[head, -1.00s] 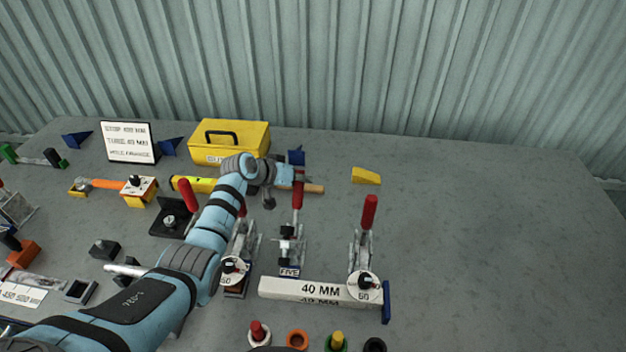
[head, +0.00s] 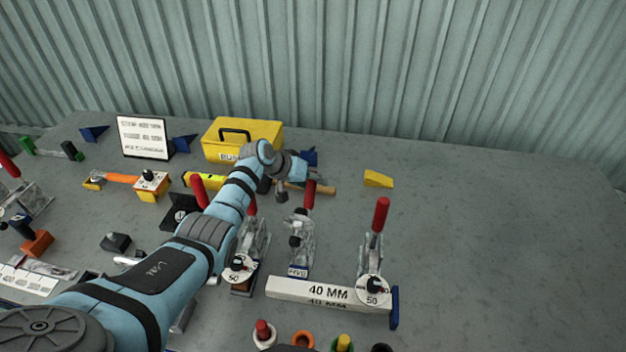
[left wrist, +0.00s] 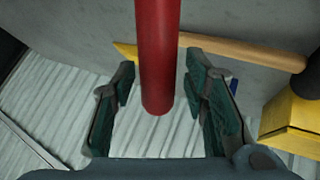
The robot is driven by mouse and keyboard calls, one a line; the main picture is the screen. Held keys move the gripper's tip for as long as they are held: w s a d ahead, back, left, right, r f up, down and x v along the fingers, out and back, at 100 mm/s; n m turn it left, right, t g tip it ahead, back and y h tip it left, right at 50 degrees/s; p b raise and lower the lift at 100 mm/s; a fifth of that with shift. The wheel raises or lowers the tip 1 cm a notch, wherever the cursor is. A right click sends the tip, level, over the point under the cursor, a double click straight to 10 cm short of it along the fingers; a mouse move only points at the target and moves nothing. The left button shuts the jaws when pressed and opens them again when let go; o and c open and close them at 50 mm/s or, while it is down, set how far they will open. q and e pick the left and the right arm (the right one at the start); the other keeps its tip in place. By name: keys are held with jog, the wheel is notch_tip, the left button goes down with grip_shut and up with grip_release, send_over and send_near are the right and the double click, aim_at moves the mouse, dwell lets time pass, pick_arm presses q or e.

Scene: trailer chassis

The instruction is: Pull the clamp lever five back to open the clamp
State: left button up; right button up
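The clamp labelled FIVE (head: 299,255) stands on the table behind the 40 MM bar. Its red lever handle (head: 309,196) points up from it. My left gripper (head: 296,172) is at the upper end of this handle; its fingers are hard to make out in the head view. In the left wrist view, the red handle (left wrist: 158,60) runs between the two spread fingers of my left gripper (left wrist: 166,90). A gap shows on both sides of the handle, so the gripper is open around it.
Similar red-handled clamps stand left (head: 250,240) and right (head: 373,250) of clamp FIVE. The 40 MM bar (head: 300,288) lies in front. A yellow box (head: 262,132) and a wooden handle (head: 325,189) are behind. The table's right side is clear.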

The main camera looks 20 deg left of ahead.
pick_arm(q)
jog(key=v, duration=1.2)
